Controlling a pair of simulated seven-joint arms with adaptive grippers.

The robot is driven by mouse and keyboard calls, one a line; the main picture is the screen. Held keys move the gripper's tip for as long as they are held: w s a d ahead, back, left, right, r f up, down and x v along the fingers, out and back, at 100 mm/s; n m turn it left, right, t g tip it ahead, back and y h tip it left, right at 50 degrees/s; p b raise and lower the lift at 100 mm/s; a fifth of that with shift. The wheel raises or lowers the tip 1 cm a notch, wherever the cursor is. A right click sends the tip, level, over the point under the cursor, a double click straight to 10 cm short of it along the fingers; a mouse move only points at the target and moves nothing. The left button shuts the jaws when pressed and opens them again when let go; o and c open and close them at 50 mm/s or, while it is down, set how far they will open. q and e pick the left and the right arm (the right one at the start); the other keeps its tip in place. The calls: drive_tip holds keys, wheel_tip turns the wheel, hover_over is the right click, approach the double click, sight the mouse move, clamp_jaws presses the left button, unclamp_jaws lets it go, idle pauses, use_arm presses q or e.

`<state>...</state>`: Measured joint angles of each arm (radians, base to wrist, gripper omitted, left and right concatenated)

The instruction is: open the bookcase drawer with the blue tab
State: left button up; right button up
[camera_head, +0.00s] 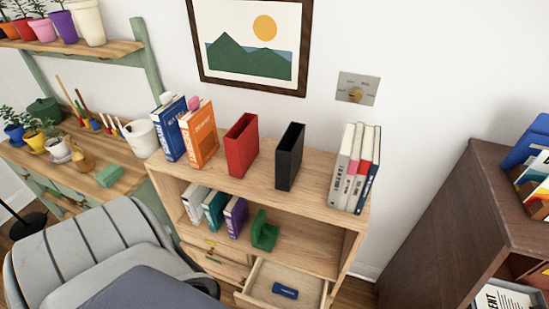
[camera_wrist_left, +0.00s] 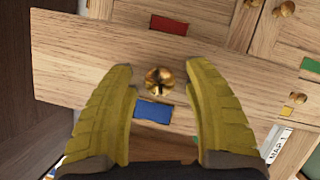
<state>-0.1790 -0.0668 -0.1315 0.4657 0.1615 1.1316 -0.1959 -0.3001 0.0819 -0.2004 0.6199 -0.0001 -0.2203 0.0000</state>
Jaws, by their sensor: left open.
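In the left wrist view, the blue tab (camera_wrist_left: 153,111) is on a light wooden drawer front (camera_wrist_left: 85,62), beside a round brass knob (camera_wrist_left: 160,80). My left gripper (camera_wrist_left: 165,72) is open, its yellow fingers on either side of the knob. Contact with the knob cannot be told. In the head view, the light wooden bookcase (camera_head: 325,228) has a pulled-out drawer (camera_head: 275,274) at lower right, with a small blue object (camera_head: 285,291) inside. That drawer's front is cut off, so its tab is hidden. Neither gripper shows in the head view.
Red (camera_wrist_left: 168,25), green (camera_wrist_left: 310,65) and yellow (camera_wrist_left: 279,105) tabs are near the blue one. A grey chair (camera_head: 85,240) stands close at the bookcase's left. A dark brown cabinet (camera_head: 440,220) stands at right. Books and red and black holders stand on the bookcase.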

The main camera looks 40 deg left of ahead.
use_arm(q)
drive_tip(key=shift+s, duration=0.1)
drive_tip(key=v, duration=1.1)
drive_tip(key=shift+s+r, duration=0.2)
drive_tip(key=shift+s, duration=0.15)
drive_tip(key=shift+d, duration=0.1)
